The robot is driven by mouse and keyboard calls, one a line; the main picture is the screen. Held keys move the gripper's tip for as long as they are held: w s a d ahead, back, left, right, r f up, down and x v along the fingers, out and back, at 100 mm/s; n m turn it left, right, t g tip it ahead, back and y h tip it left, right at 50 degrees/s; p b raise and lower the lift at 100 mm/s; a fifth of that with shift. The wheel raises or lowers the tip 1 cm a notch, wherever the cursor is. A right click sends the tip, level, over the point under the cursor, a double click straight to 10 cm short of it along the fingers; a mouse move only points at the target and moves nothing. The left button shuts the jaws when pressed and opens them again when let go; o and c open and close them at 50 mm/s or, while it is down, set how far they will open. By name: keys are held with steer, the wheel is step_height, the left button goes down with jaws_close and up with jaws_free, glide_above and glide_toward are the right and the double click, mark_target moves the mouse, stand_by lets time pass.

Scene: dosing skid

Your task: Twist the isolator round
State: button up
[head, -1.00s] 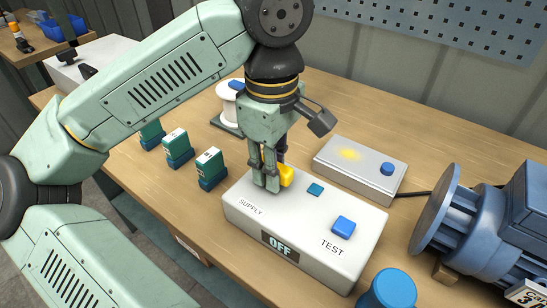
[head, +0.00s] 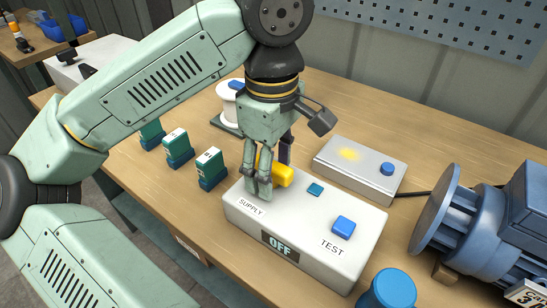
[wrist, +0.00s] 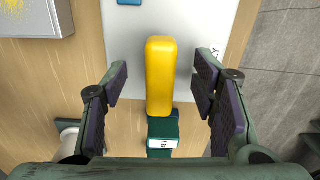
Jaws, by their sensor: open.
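The yellow isolator handle (head: 284,176) stands on the white supply box (head: 300,225), whose display (head: 280,247) reads OFF. My gripper (head: 270,178) is low over the box, with its fingers open on either side of the handle. In the wrist view the yellow handle (wrist: 160,75) lies between the open fingers (wrist: 160,88), with a gap on each side. One finger hides part of the handle in the head view.
A blue TEST button (head: 343,226) and a small teal square (head: 315,190) are on the box top. A grey box (head: 360,170) with a glowing yellow patch stands behind. Several green blocks (head: 210,169) stand left; a blue motor (head: 480,230) is right.

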steer(key=shift+r+p, duration=2.5)
steer(key=shift+r, duration=1.05)
steer(key=shift+f, duration=0.1)
